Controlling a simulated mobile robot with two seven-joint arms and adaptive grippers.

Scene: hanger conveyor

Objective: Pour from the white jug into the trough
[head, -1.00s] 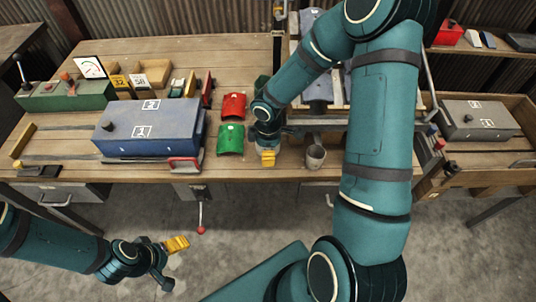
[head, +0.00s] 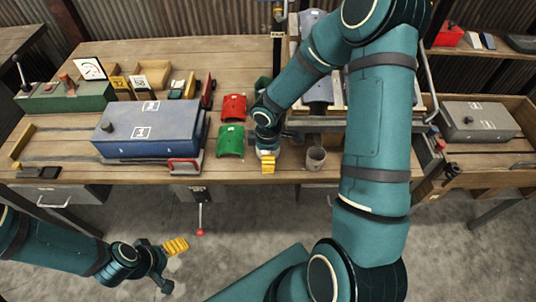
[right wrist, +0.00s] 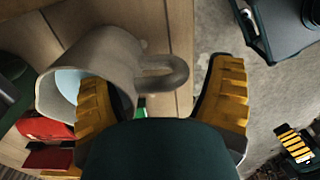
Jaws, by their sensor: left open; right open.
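The white jug (right wrist: 112,52) fills the upper left of the right wrist view. It looks greyish, with pale blue inside its mouth. Its handle lies between the two spread fingers of my right gripper (right wrist: 165,105), which is open; one finger overlaps the jug's body, and I cannot tell whether they touch. In the head view my right gripper (head: 268,165) is at the table's front edge, mostly covering something pale. My left gripper (head: 170,258) is open and empty over the floor at lower left. I cannot pick out the trough for certain; my right arm hides part of the table.
Red (head: 234,107) and green (head: 230,141) curved pieces lie left of my right gripper. A grey cup (head: 316,158) stands to its right. A blue case (head: 150,130) occupies the table's left part. A grey box (head: 480,121) sits in a wooden tray at far right.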

